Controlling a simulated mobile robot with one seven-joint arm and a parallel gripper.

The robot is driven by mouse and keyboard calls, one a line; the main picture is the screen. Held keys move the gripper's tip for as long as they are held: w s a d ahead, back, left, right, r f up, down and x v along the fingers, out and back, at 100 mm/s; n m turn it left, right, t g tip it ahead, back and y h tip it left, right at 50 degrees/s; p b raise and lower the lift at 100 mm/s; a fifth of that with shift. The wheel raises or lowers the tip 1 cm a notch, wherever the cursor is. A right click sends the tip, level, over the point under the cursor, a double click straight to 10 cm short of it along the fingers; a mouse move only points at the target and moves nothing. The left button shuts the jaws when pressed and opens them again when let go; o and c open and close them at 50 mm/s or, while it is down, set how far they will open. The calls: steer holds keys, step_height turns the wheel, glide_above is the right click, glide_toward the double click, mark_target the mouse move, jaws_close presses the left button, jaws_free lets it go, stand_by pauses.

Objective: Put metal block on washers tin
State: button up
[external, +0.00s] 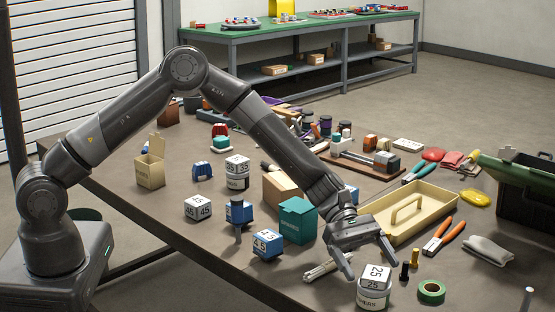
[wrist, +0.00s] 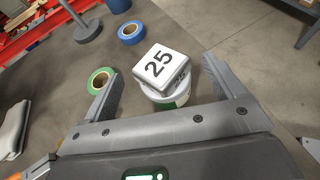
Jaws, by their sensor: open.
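The metal block (external: 376,274), a pale cube marked 25, rests on top of the washers tin (external: 371,298), a white tin with a green label near the table's front edge. In the wrist view the block (wrist: 162,68) sits on the tin (wrist: 172,97) and hides most of its top. My gripper (external: 373,266) is open, just behind and above the block. In the wrist view its two fingers (wrist: 162,80) are spread on either side, with visible gaps to the block.
A green tape roll (external: 431,291) lies right of the tin. Small upright bolts (external: 409,262) stand close behind it. A cream tray with a handle (external: 440,205) and orange-handled pliers (external: 440,237) lie further back. Other marked cubes, including a blue one (external: 266,243), stand to the left.

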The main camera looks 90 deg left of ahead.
steer(key=v, duration=1)
steer(key=s+d+r+m+g+y, duration=0.2)
steer(key=s+r+m+y, duration=0.2)
steer(key=s+r+m, duration=0.45)
steer(key=s+d+r+m+g+y, duration=0.1)
steer(key=s+d+r+m+y, duration=0.3)
steer(key=s, duration=0.7)
steer(key=s+a+r+m+t+y, duration=0.1)
steer(key=s+a+r+m, duration=0.1)
steer(key=s, duration=0.5)
steer(key=s+a+r+m+t+y, duration=0.1)
steer(key=s+a+r+m+y, duration=0.1)
steer(key=s, duration=0.6)
steer(key=s+a+r+m+t+y, duration=0.1)
steer(key=s+a+r+m, duration=0.1)
steer(key=s+m, duration=0.4)
steer(key=shift+s+a+r+y, duration=0.3)
steer(key=shift+s+a, duration=0.5)
steer(key=shift+s, duration=0.4)
stand_by(1.8)
